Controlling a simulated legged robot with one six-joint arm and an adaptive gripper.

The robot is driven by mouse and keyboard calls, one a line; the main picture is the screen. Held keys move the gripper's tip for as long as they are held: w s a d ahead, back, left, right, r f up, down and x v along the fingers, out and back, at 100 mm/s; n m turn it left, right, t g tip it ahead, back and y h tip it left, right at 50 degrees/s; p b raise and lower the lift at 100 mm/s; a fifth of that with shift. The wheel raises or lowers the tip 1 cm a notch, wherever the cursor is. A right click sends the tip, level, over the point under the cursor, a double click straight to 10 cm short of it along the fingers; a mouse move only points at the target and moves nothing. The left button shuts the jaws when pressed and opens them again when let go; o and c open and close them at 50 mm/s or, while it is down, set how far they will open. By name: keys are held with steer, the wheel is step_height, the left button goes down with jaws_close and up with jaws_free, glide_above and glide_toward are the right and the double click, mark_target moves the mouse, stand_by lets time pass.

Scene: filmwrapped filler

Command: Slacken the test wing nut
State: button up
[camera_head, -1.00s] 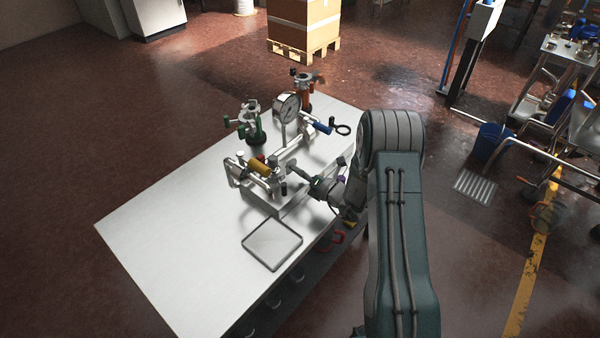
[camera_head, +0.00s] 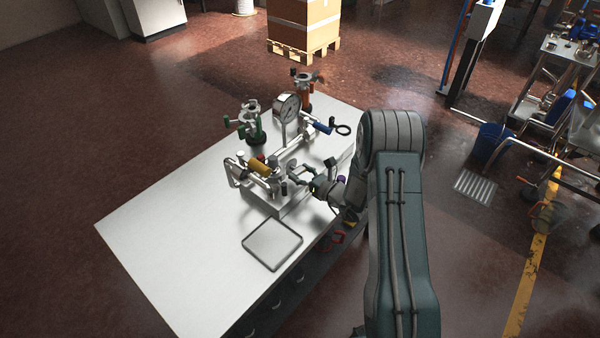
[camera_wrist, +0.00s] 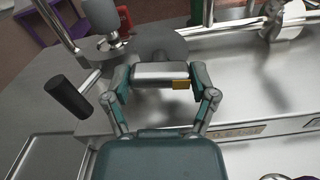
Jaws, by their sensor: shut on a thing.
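My gripper (camera_wrist: 160,82) is shut on a broad silver piece with a small yellow tag, which I take to be the test wing nut (camera_wrist: 155,72). One finger is at each end of it in the wrist view. Any lettering on the tag is too small to read. In the head view my gripper (camera_head: 305,174) is at the right side of the pipe rig (camera_head: 276,172) on the steel table. The nut is too small to make out there. A black cylindrical handle (camera_wrist: 69,97) stands left of my fingers in the wrist view.
A round pressure gauge (camera_head: 287,108), a green-handled valve (camera_head: 250,122) and an orange valve (camera_head: 304,92) stand farther back on the table. A shallow square tray (camera_head: 271,263) lies in front of the rig. The table's left part (camera_head: 165,215) is bare.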

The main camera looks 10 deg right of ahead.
steer(key=n, duration=0.4)
steer(key=shift+f+n, duration=0.2)
steer(key=shift+n, duration=0.1)
steer(key=n, duration=0.3)
steer(key=shift+n, duration=0.3)
steer(key=n, duration=0.3)
steer(key=shift+n, duration=0.3)
steer(key=shift+s+f+n, duration=0.1)
steer(key=shift+n, duration=1.7)
steer(key=o, duration=1)
steer(key=shift+o, duration=0.2)
